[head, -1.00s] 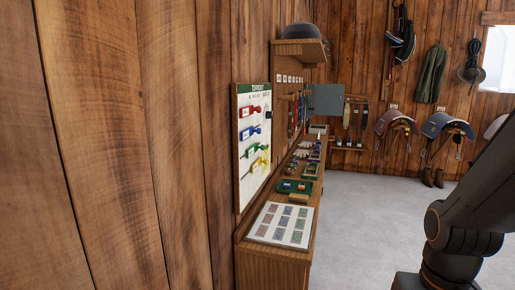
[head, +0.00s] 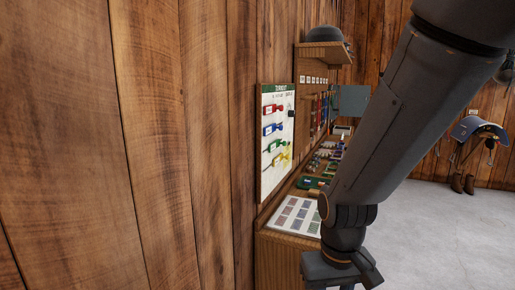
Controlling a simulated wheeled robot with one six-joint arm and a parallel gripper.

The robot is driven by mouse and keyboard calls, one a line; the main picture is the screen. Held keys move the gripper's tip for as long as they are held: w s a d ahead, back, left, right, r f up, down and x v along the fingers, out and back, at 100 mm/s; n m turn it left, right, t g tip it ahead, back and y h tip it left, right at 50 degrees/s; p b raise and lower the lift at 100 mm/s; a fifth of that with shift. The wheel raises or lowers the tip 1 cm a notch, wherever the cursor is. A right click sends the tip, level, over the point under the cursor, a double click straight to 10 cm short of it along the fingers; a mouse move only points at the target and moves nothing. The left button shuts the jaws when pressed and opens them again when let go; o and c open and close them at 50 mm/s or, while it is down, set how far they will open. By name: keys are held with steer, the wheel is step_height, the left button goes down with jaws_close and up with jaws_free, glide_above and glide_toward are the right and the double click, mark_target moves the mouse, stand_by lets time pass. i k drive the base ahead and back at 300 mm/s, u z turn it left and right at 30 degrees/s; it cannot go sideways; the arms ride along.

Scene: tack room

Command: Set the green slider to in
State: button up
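A white board (head: 266,178) headed "TURNOUT" hangs on the wooden wall, seen at a steep angle. The green slider (head: 278,145) is the third of its coloured sliders from the top. It sits below the blue slider (head: 272,129) and above the yellow slider (head: 281,159). The red slider (head: 272,110) is at the top. The board's column labels are too small to read, so I cannot tell the green slider's setting. My arm stands to the right of the board, apart from it in the picture. No gripper fingers show.
Below the board is a wooden counter (head: 282,262) with a chart sheet (head: 296,214) and several small items. A shelf (head: 325,52) holds a dark helmet (head: 323,34). My arm hides part of the counter. Grey floor (head: 425,225) is clear at the right.

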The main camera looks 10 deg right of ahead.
mark_target(275, 144)
steer(key=z, duration=0.8)
steer(key=i, duration=1.1)
steer(key=u, duration=0.45)
